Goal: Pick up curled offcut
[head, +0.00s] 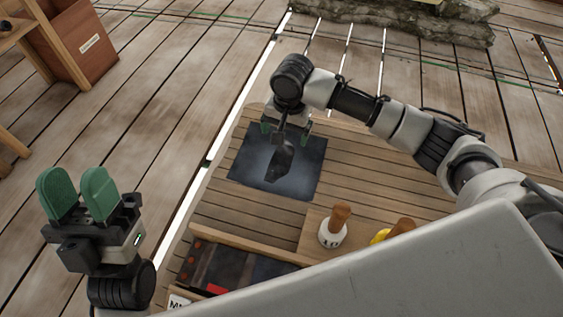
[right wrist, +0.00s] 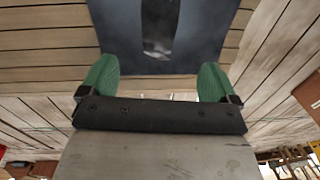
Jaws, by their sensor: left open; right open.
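A dark, narrow piece that looks like the curled offcut (head: 279,170) lies on a dark blue-grey mat (head: 310,180) on the slatted bench. In the right wrist view it appears as a grey, shiny strip (right wrist: 160,28) on the mat (right wrist: 195,60), beyond the fingertips and roughly centred between them. Its upper end is cut off by that frame. My right gripper (head: 286,130) is open with green fingers, over the mat's far side; its open fingers (right wrist: 158,75) hold nothing. My left gripper (head: 78,192) is open and empty, left of the bench with fingers up.
A white pot with a wooden handle (head: 333,227) and a yellow item (head: 380,236) stand near the bench front. A dark tray (head: 225,265) lies left of them. A brown box (head: 83,45) stands at upper left; stone blocks (head: 400,18) lie behind.

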